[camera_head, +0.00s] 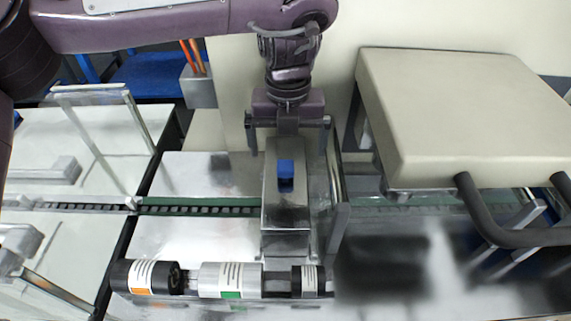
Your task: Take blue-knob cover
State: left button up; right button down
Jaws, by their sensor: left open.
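The blue-knob cover (286,219) is a long metal box standing across the conveyor line, with a blue knob (286,170) on its top. My left gripper (290,150) hangs at the far end of the cover, with its fingers apart, one on each side of the metal box. The gripper is open and lies behind the blue knob in the picture. I cannot tell whether the fingers touch the cover. My right gripper is not in view.
Rollers with black, silver and labelled sections (230,280) lie along the front edge. A large beige machine housing (460,105) with a black handle (500,232) stands at the right. A clear panel (337,200) stands close to the cover's right side. Bare metal plate (185,238) lies to its left.

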aim_at(285, 164)
pick_arm(q)
notch_tip(285, 164, down, 3)
jog(key=shift+s+r, duration=0.15)
jog(key=shift+r, duration=0.05)
jog(key=f, duration=0.2)
jog(key=f+p, duration=0.1)
jog(key=f, duration=0.1)
jog(key=shift+a+f, duration=0.2)
jog(key=shift+f, duration=0.35)
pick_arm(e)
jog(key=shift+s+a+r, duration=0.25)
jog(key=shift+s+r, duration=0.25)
pick_arm(q)
jog(key=shift+s, duration=0.1)
jog(key=shift+c, duration=0.3)
jog(key=c, duration=1.7)
jog(key=shift+r, duration=0.1)
jog(key=shift+c, duration=0.4)
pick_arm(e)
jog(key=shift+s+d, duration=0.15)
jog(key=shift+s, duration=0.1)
pick_arm(q)
jog(key=shift+r, duration=0.1)
